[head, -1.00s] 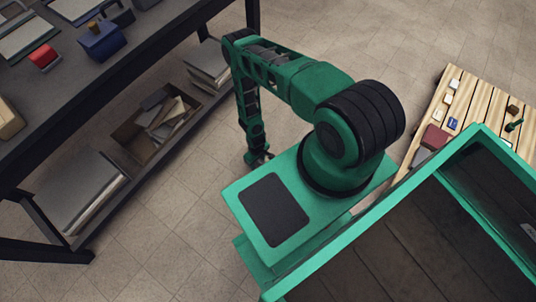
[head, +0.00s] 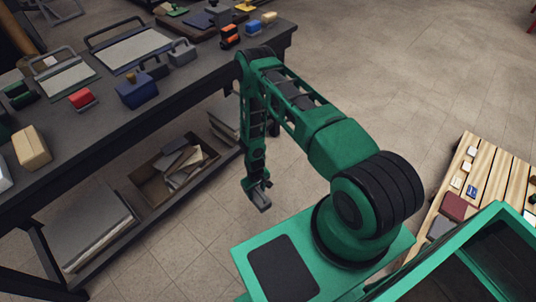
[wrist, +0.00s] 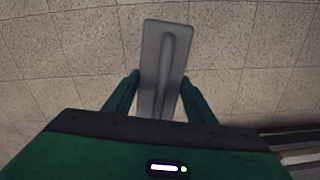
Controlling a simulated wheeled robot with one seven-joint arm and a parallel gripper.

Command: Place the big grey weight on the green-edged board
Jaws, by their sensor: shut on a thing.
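My gripper (wrist: 160,96) is shut on a grey weight (wrist: 166,50), a long flat block with a raised ridge along its top. In the head view the weight (head: 261,200) hangs from my gripper (head: 256,186) above the floor, beside the bench. Another grey weight with a handle (head: 181,53) stands on the bench top. Two pale framed boards with handles, one nearer (head: 66,84) and one farther (head: 130,52), lie on the bench.
The dark bench (head: 170,82) also carries a blue weight (head: 137,91), a red block (head: 82,98) and a tan block (head: 32,147). An open box of scraps (head: 176,166) sits on its lower shelf. A slatted wooden table (head: 478,172) stands at the right. Floor between is clear.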

